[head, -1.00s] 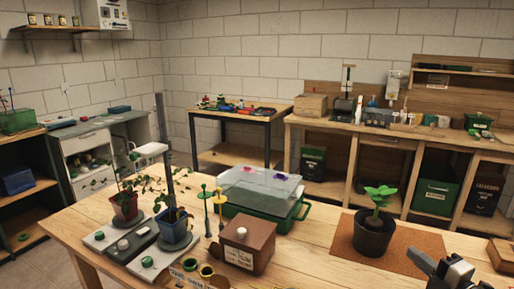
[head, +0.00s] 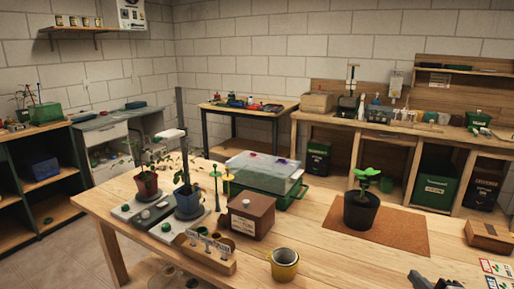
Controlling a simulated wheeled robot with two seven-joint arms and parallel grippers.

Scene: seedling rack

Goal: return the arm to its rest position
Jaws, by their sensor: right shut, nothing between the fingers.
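My right gripper (head: 432,281) shows at the bottom edge of the head view, right of the middle, mostly cut off by the frame. It is shut and empty, over the near part of the wooden table (head: 330,262). It is apart from the dark pot with a green seedling (head: 361,210), which stands upright on a brown mat (head: 408,238) farther back. My left gripper is not in view.
Behind are a brown box (head: 250,217), a clear-lidded green tray (head: 264,173) and two potted plants. Cards (head: 497,268) and a wooden box (head: 488,236) lie at right.

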